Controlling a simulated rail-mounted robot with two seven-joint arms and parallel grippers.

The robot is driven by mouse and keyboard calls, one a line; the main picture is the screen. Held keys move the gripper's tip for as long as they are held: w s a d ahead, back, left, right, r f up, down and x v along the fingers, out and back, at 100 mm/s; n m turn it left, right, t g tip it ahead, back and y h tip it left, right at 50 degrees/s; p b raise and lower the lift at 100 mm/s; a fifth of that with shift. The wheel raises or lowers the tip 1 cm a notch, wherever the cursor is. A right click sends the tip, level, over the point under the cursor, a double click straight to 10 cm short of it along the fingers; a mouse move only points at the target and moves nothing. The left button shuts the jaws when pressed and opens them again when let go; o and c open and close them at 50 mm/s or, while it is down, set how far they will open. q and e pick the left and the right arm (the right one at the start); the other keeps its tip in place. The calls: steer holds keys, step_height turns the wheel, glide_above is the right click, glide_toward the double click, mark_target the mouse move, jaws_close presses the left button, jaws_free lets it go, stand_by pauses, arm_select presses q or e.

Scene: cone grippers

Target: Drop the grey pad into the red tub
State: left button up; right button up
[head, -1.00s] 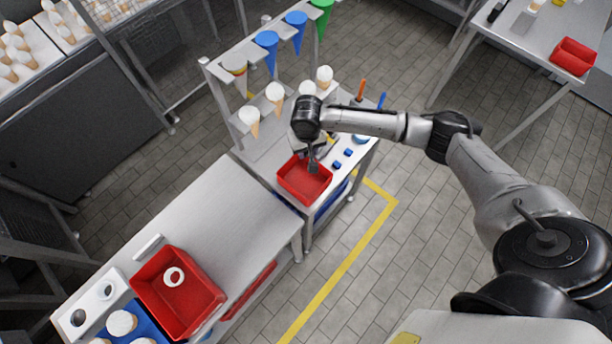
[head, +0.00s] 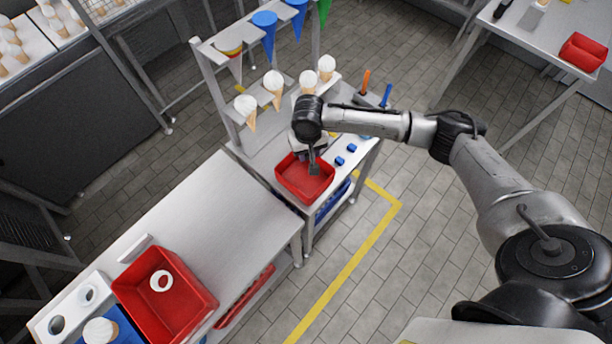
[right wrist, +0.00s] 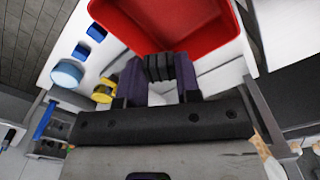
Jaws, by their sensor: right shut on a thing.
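The grey pad (right wrist: 159,67) is a dark, ribbed block. My right gripper (head: 313,158) is shut on it, and in the right wrist view the pad sits between the two dark purple fingers. In the head view the pad (head: 314,170) shows below the gripper, over the red tub (head: 292,187) on the small bench. The tub is open and looks empty; the arm hides part of its back rim. In the right wrist view the tub (right wrist: 200,45) lies just beyond the pad. I cannot tell the height gap. My left gripper is not in view.
A rack with ice cream cones (head: 273,82) and blue funnels (head: 265,22) stands behind the tub. Small blue blocks (head: 351,148) lie to its right. A larger red bin (head: 185,310) with a white ring stands at lower left. The long grey tabletop (head: 215,205) is mostly clear.

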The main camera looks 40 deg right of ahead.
steer(key=o, duration=1)
steer(key=shift+r, duration=0.1)
steer(key=shift+r, duration=6.85)
steer(key=shift+p, duration=0.3)
